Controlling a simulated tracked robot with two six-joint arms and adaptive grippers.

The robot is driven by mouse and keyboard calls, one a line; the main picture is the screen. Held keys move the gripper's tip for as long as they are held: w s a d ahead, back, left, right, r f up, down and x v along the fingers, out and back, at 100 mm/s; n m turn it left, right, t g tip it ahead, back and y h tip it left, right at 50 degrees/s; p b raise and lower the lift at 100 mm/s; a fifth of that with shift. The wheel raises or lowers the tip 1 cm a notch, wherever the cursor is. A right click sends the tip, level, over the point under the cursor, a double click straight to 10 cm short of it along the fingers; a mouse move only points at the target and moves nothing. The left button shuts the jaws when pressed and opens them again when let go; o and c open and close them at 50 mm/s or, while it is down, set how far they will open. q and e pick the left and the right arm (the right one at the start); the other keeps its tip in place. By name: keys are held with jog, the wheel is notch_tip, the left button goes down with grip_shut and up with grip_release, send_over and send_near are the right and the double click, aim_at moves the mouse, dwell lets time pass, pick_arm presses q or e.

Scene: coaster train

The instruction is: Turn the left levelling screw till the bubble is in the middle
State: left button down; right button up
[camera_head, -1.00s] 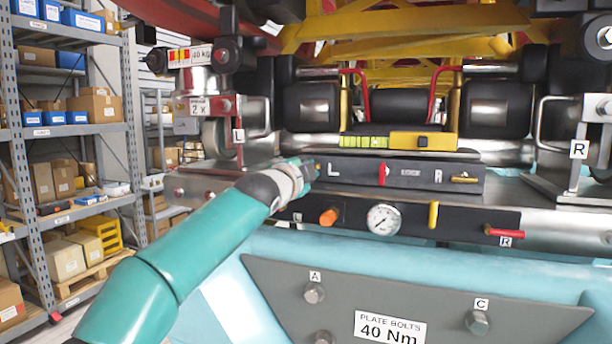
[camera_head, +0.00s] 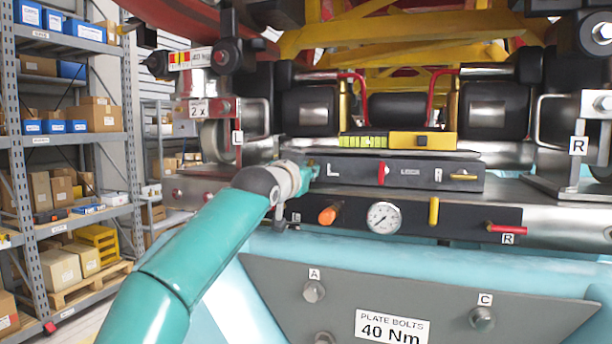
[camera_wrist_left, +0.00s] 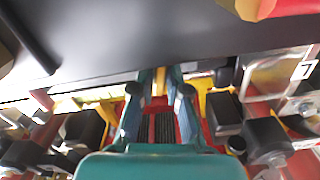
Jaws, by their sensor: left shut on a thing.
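The spirit level (camera_head: 422,139) is a yellow bar with a yellow-green vial (camera_head: 363,141) at its left end. Dark lines cross the vial, but the bubble's place is too small to tell. Below it is a dark bar (camera_head: 408,173) marked L and R. My left gripper (camera_head: 310,171) is at the bar's left end, beside the L. It is shut on the left levelling screw, which its fingers hide in the head view. In the left wrist view the fingers (camera_wrist_left: 160,84) close around a small yellowish part. My right gripper is not in view.
A red lever (camera_head: 383,173) and a brass handle (camera_head: 463,177) are on the bar. Below are an orange knob (camera_head: 327,216), a gauge (camera_head: 384,218), a yellow lever (camera_head: 433,212) and a red handle (camera_head: 506,228). Shelving (camera_head: 70,135) stands at the left.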

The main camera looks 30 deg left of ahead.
pick_arm(q)
jog(key=shift+w+d+f+n+b, duration=0.1)
jog(key=shift+f+n+b, duration=0.1)
jog(key=shift+n, duration=0.95)
jog(key=shift+f+n+b, duration=0.1)
jog(key=shift+n+b, duration=0.05)
jog(key=shift+n, duration=1)
jog(key=c, duration=1.5)
grip_release()
jog(key=shift+r, duration=0.1)
jog(key=shift+s+r, duration=0.15)
jog(key=shift+s, duration=0.05)
